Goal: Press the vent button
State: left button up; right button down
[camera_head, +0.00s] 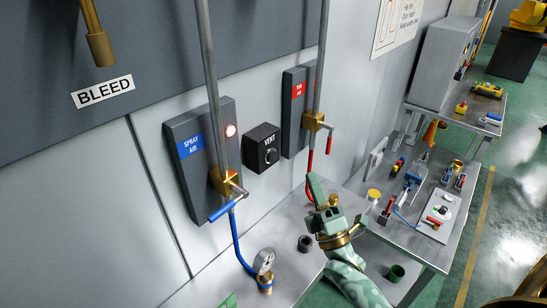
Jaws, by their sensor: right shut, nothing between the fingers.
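The vent button (271,156) is a dark round button on the face of a black box (262,141) marked VENT, fixed to the grey wall panel. My right gripper (314,185), green with brass parts, is below and to the right of the box, over the metal bench and apart from the button. It is shut and holds nothing. My left gripper is not clearly in view; only a small green piece shows at the bottom edge.
Left of the box is a SPRAY AIR panel (186,170) with a lit red lamp and blue-handled valve (226,212). Right of it is a panel with a red label (297,90) and red-handled valve. A gauge (264,262) and dark ring (304,244) stand on the bench.

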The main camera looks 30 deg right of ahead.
aim_at(272, 156)
jog(key=w+a+b, duration=0.2)
jog(key=w+a, duration=0.1)
jog(key=w, duration=0.4)
jog(key=shift+w, duration=0.25)
jog(key=shift+w+a+b, duration=0.1)
jog(key=shift+b, duration=0.2)
dwell(1.6)
jog(key=shift+w+a, duration=0.15)
jog(key=shift+w, duration=0.1)
jog(key=shift+w+a+b, duration=0.1)
jog(key=shift+w+b, duration=0.2)
jog(key=shift+w, duration=0.05)
dwell(0.6)
jog(key=shift+s, duration=0.15)
jog(key=shift+s+d+p, duration=0.3)
jog(key=shift+s, duration=0.3)
